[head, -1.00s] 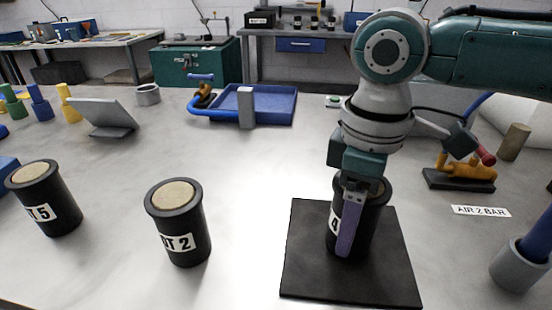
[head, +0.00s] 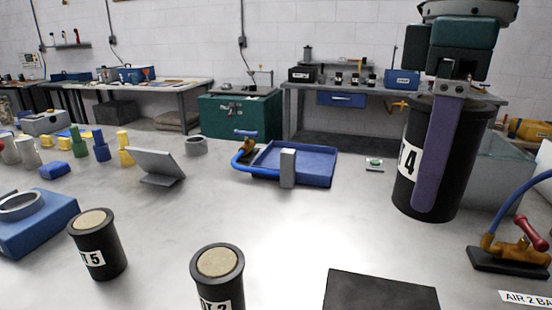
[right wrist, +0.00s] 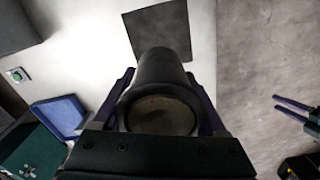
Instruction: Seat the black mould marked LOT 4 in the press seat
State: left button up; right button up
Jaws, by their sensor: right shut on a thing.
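The black mould marked LOT 4 (head: 402,195) is a dark cylinder with a white label, of which "T 4" shows. My right gripper (head: 438,150) is shut on it, one purple finger down its near side, and holds it upright in the air. In the right wrist view, the mould (right wrist: 160,68) lies between the purple fingers (right wrist: 163,100), its pale round face toward the camera. A blue block with a grey ring (head: 40,222) at the left edge may be the press seat. My left gripper (right wrist: 291,106) shows small at the right of the wrist view, fingers apart and empty.
A bare black mat (head: 375,292) lies at the front. A blue tray (head: 318,172), a tilted grey stand (head: 158,165) and an orange valve (head: 515,258) stand around clear grey table.

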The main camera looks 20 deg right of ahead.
jog(key=s+a+r+m+p, duration=0.1)
jog(key=s+r+m+p, duration=0.1)
jog(key=r+p, duration=1.2)
jog(key=s+a+r+m+p, duration=0.2)
jog(key=s+r+m+p, duration=0.1)
jog(key=r+p, duration=1.2)
jog(key=s+a+r+m+p, duration=0.1)
jog(key=s+r+m+p, duration=0.1)
jog(key=r+p, duration=1.2)
notch_tip(320, 180, up, 3)
jog(key=shift+s+a+f+m, duration=0.1)
jog(key=shift+s+a+m, duration=0.3)
jog(key=shift+m, duration=0.2)
jog(key=shift+f, duration=0.1)
